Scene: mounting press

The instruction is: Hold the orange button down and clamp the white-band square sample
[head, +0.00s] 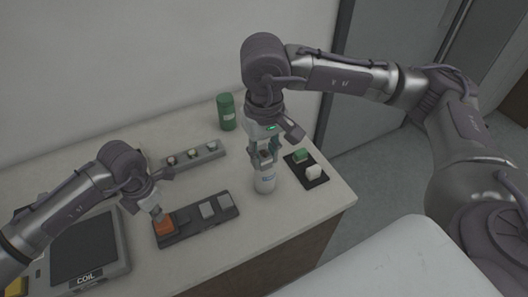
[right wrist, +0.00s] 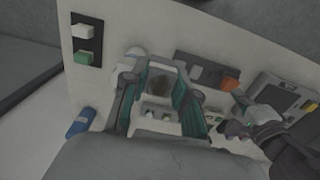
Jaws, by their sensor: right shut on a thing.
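My left gripper (head: 156,209) is down on the orange button (head: 163,227) and appears to touch it; its finger gap is not clear. The button also shows in the right wrist view (right wrist: 230,84). My right gripper (head: 264,155) points down and is shut on a small brown-grey piece (right wrist: 189,77). The fingers cover much of this piece, and I cannot make out a white band on it. Beside the button, the dark panel (head: 190,226) carries two grey blocks (head: 208,210). A green block (head: 301,156) and a white block (head: 314,172) sit on a dark tray (head: 293,169).
A white bottle (head: 264,183) stands close to my right gripper, in front of it. A green canister (head: 226,111) stands at the back. A grey rail with knobs (head: 209,149) lies behind the panel. A device marked COIL (head: 88,281) is at left.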

